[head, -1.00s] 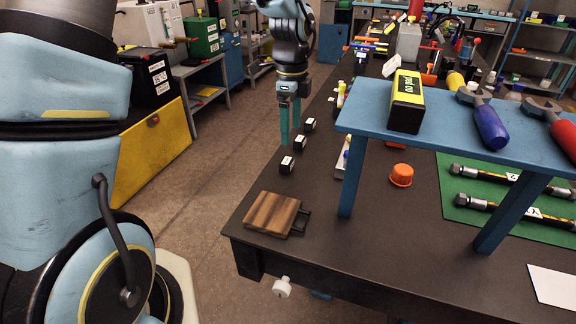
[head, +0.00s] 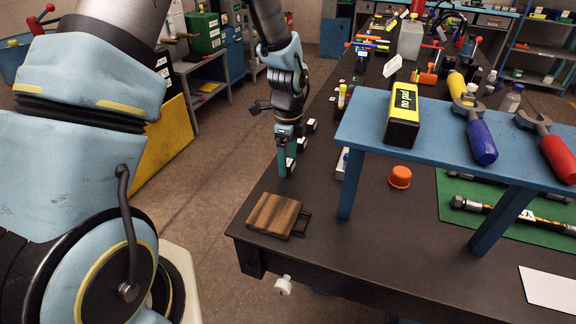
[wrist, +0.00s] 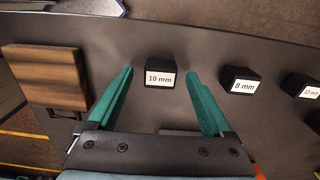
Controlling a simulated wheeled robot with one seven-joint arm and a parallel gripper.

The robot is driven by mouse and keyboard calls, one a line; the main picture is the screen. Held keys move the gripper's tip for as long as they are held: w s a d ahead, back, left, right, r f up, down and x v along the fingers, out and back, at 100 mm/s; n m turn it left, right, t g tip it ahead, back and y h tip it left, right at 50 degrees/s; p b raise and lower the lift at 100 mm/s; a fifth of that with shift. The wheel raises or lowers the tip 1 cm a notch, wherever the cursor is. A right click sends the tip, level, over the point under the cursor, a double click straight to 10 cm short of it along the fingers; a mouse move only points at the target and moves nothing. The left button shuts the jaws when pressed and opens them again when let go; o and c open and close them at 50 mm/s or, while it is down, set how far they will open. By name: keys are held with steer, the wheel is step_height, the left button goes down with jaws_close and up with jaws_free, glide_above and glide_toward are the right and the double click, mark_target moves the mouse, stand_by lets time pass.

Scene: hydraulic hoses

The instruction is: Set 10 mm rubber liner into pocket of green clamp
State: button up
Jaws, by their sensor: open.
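The 10 mm liner (wrist: 160,73) is a small black block with a white label, standing on the dark bench in the wrist view. My gripper (wrist: 160,76) is open, with its two teal fingers on either side of the block and a gap visible to each. In the head view my gripper (head: 287,168) is low over the bench's left edge, and its fingers partly hide the nearest block. The 8 mm liner (wrist: 239,80) and a 12 mm block (wrist: 302,87) stand to the right. I cannot pick out the green clamp for certain.
A wooden block with a dark handle (head: 274,215) lies near the bench's front left corner. A blue raised shelf (head: 350,125) with tools stands to the right of my gripper. An orange cup (head: 400,177) sits beneath it. The bench between the wooden block and the shelf is clear.

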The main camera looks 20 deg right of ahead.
mark_target(288, 162)
jaws_close()
stand_by(0.5)
steer(key=shift+r, duration=0.1)
step_height(288, 162, up, 10)
steer(key=b, duration=0.2)
steer(key=shift+b, duration=0.3)
stand_by(0.6)
